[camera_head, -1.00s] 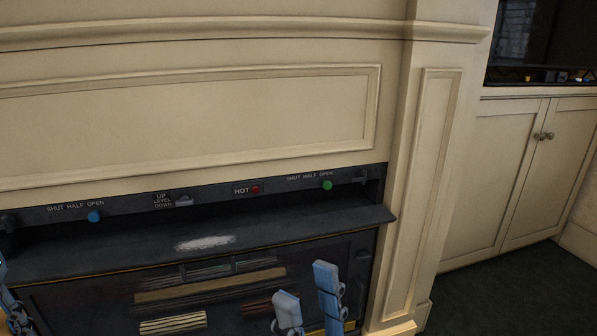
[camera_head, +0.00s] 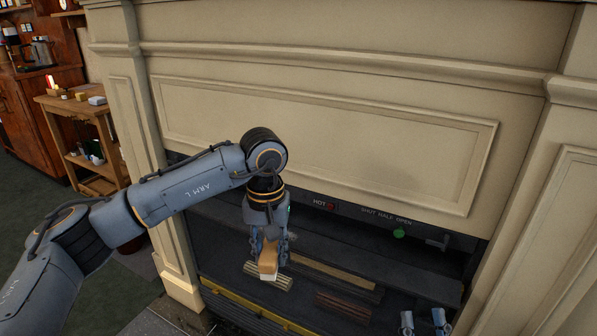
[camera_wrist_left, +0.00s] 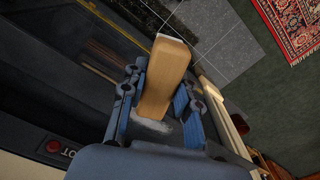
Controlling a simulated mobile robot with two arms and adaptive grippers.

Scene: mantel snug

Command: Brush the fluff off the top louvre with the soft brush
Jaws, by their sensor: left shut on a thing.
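My left gripper (camera_head: 268,240) is shut on the soft brush (camera_head: 267,260), which has a tan wooden body and a pale tip pointing down. In the left wrist view the brush (camera_wrist_left: 164,75) sits between the blue fingers (camera_wrist_left: 155,112). The gripper is in front of the fireplace's dark top louvre (camera_head: 350,254). A pale patch of fluff (camera_wrist_left: 152,127) shows beyond the brush in the wrist view; in the head view the arm hides it. I cannot tell whether the brush touches the louvre. My right gripper (camera_head: 423,323) is low at right, its fingers apart and empty.
Above the louvre is a control strip with a red HOT light (camera_head: 330,207) and a green knob (camera_head: 399,233). A wooden side table (camera_head: 88,108) stands at left. Dark floor is clear at left.

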